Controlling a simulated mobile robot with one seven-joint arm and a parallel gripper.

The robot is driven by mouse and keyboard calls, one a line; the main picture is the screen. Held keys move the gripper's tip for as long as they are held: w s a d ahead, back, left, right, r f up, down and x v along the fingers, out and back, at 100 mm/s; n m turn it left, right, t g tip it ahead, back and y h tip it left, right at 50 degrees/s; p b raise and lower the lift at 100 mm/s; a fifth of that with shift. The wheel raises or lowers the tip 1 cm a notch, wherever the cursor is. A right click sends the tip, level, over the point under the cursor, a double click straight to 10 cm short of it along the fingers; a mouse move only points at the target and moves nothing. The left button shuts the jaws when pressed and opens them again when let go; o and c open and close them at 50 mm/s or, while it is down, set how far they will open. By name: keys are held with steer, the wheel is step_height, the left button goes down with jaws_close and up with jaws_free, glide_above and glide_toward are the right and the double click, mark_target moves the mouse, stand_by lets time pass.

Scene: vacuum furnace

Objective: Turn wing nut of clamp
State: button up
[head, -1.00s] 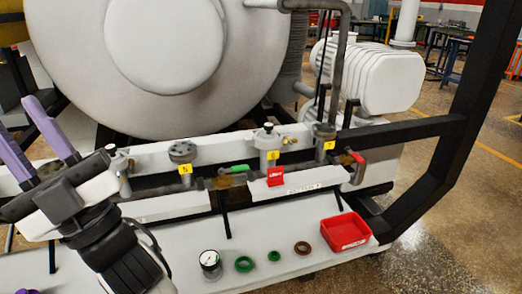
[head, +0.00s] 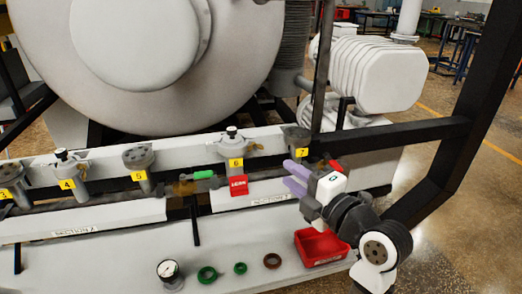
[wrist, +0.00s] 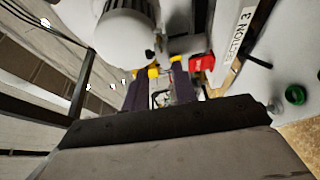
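No clamp or wing nut can be made out clearly in either view. A row of grey fittings with yellow number tags stands along a pipe; the one tagged 7 (head: 297,138) is at its right end. My gripper (head: 287,177), with two purple fingers, is in front of and just below fitting 7. In the wrist view the two dark fingers of my gripper (wrist: 159,92) are apart, pointing at the pipework. A small bright part shows in the gap; I cannot tell what it is or whether it is touched.
A black frame post (head: 455,125) stands right.

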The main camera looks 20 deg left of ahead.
mark_target(255, 147)
steer(key=p+x, duration=0.2)
steer(key=x, duration=0.9)
steer(key=shift+p, duration=0.35)
steer(key=shift+w, duration=0.1)
jaws_close()
